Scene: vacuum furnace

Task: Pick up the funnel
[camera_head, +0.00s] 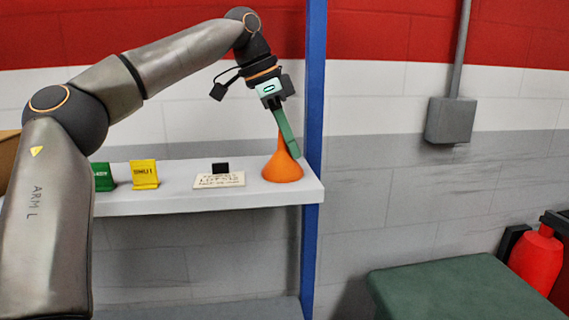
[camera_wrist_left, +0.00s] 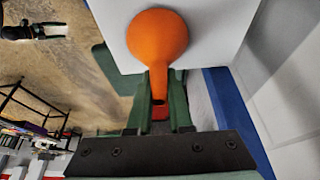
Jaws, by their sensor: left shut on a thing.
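The orange funnel (camera_head: 283,168) stands at the right end of the white shelf, wide end down, its narrow stem up. My left gripper (camera_head: 291,147) reaches down from above with green fingers at the stem. In the left wrist view the funnel (camera_wrist_left: 157,36) lies ahead and its stem is between the two green fingers (camera_wrist_left: 160,90). The left gripper is shut on the stem. The funnel's base appears to rest on the shelf. My right gripper is in neither view.
The white shelf (camera_head: 250,200) also bears a green card (camera_head: 103,177), a yellow card (camera_head: 144,174) and a label plate (camera_head: 219,181). A blue post (camera_head: 314,100) stands close to the right of the funnel. A green surface (camera_head: 455,290) and red bottle (camera_head: 537,258) are lower right.

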